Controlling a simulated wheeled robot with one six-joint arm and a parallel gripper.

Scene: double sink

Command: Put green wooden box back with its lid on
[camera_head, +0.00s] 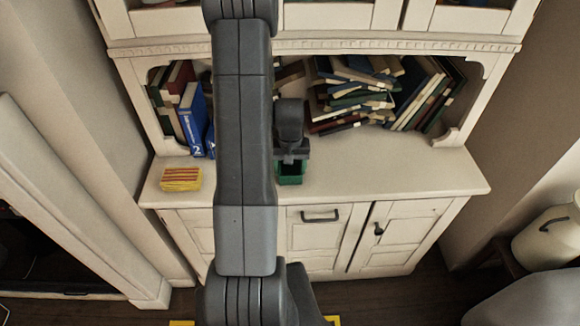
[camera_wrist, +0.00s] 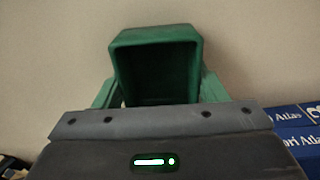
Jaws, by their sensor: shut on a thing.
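The green wooden box (camera_head: 290,180) is at my gripper (camera_head: 292,156), over the cabinet's counter to the right of my arm. My gripper is shut on it. In the wrist view the box (camera_wrist: 155,36) shows an open, dark mouth facing the camera, with no lid over it. Slanted green parts (camera_wrist: 211,88) show on both sides behind the gripper's edge; I cannot tell whether they are box or lid. I cannot make out a separate lid. The fingertips are hidden, and I cannot tell whether the box touches the counter.
The white cabinet counter (camera_head: 400,175) is clear on the right. A yellow and red striped block (camera_head: 181,179) lies at its left end. A blue book (camera_head: 192,118) stands at the left of the shelf. A heap of books (camera_head: 350,88) fills its right part.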

